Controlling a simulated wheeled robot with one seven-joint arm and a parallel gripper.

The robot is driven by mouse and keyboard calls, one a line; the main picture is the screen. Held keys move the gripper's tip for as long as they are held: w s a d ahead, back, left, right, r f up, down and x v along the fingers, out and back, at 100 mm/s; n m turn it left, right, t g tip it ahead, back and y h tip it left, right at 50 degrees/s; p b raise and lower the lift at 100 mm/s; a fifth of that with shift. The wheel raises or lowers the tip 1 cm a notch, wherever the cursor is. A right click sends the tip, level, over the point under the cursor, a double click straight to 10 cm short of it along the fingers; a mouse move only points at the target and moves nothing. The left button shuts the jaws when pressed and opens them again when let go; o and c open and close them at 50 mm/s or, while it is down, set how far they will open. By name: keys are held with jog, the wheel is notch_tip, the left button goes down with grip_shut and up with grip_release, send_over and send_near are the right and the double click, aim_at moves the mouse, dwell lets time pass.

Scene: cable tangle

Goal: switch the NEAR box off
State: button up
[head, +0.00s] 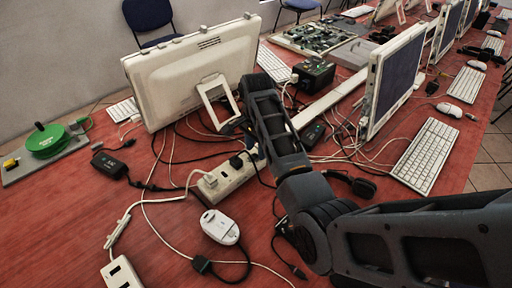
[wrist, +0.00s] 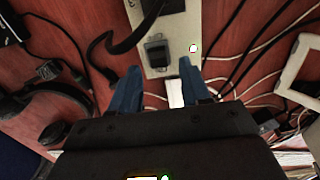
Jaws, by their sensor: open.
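A white power strip (head: 228,182) lies on the red table, with a black plug (head: 237,161) and a white plug (head: 208,181) in it. In the wrist view a pale strip (wrist: 172,22) holds a black plug (wrist: 157,54) and a small button-like spot (wrist: 193,48) with red and green on it. My gripper (wrist: 160,67) is open and empty over the strip's end, its blue fingers on either side. I cannot tell whether they touch it. Another white strip (head: 121,273) lies at the front left edge. I cannot tell which one is the near box.
Loose cables cross the table around the strips. A white monitor (head: 192,75) stands behind, another (head: 393,82) at right. A white mouse-like device (head: 220,227), a black adapter (head: 109,164) and a green reel (head: 47,140) lie left of my arm.

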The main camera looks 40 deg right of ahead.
jog(key=shift+f, duration=0.45)
jog(key=shift+c, duration=0.3)
grip_shut()
